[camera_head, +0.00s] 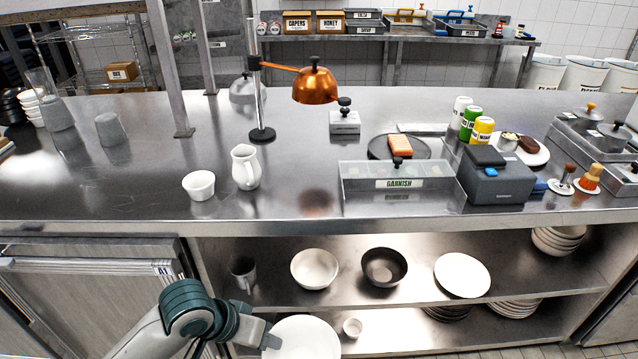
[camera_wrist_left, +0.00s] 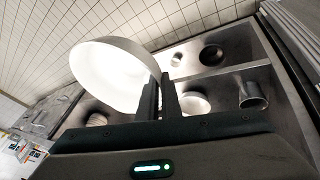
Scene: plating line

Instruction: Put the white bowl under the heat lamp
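My left gripper (camera_head: 266,336) is low in front of the counter, at the bottom of the head view. It is shut on the rim of a large white bowl (camera_head: 302,340), which is cut off by the lower edge. In the left wrist view the bowl (camera_wrist_left: 112,75) sits tilted at the fingers (camera_wrist_left: 160,98), clear of the shelf. The heat lamp's copper shade (camera_head: 316,85) hangs from an arm on a chrome post above the counter (camera_head: 285,165). The countertop below the shade is bare. My right gripper is out of view.
A white pitcher (camera_head: 246,167) and small white bowl (camera_head: 199,185) stand left of the lamp area. A garnish box (camera_head: 398,184) stands right of it. The shelf below holds a mug (camera_head: 243,270), another white bowl (camera_head: 314,268), a dark bowl (camera_head: 384,267) and a white plate (camera_head: 462,274).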

